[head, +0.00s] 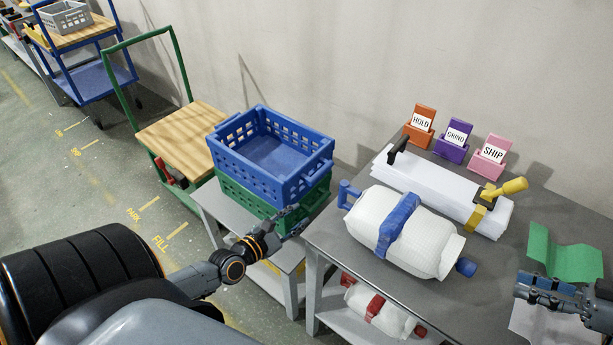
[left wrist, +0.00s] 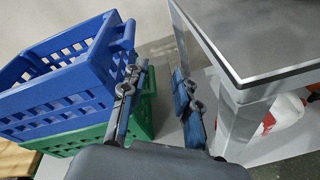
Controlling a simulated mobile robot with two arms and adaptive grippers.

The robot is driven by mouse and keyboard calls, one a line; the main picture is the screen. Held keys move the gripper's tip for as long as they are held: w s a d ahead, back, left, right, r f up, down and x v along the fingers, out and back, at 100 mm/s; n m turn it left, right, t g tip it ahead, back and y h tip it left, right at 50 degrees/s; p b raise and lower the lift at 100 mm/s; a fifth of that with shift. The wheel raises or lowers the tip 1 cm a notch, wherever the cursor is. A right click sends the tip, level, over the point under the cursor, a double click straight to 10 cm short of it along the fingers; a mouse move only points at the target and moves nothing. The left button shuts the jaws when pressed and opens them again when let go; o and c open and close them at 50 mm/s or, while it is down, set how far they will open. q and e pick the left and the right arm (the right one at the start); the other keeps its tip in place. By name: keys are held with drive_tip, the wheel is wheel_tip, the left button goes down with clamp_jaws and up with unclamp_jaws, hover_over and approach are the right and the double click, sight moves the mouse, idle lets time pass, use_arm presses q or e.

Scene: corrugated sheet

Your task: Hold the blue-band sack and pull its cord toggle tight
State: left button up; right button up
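The blue-band sack (head: 420,243) is a white, plump sack lying on its side on the grey table. A blue band (head: 398,225) wraps its middle. A blue loop handle (head: 347,194) sticks out at its left end and a blue end piece (head: 466,267), perhaps the toggle, at its right end. My left gripper (head: 292,221) is left of the table, beside the stacked crates and apart from the sack. The left wrist view shows its two fingers (left wrist: 160,88) spread with nothing between them. My right gripper (head: 525,290) is over the table's right side, apart from the sack; its opening is unclear.
A blue crate (head: 310,160) sits on a green crate (head: 236,202) on a low stand, close to my left gripper. A red-band sack (head: 395,318) lies on the table's lower shelf.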

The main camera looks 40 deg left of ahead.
use_arm(q)
wheel_tip(320, 180, up, 5)
drive_tip(key=w+n+t, duration=0.1)
drive_tip(key=n, duration=0.2)
drive_tip(key=n+t, duration=0.1)
drive_tip(key=n, duration=0.3)
approach(340, 200)
use_arm(e)
drive_tip(key=shift+s+d, duration=0.1)
use_arm(q)
drive_tip(key=shift+y, duration=0.4)
drive_tip(key=w, duration=1.1)
drive_tip(key=shift+d+f, duration=0.1)
drive_tip(key=shift+d, duration=0.1)
clamp_jaws()
use_arm(e)
drive_tip(key=o, duration=0.3)
drive_tip(key=shift+o, duration=0.2)
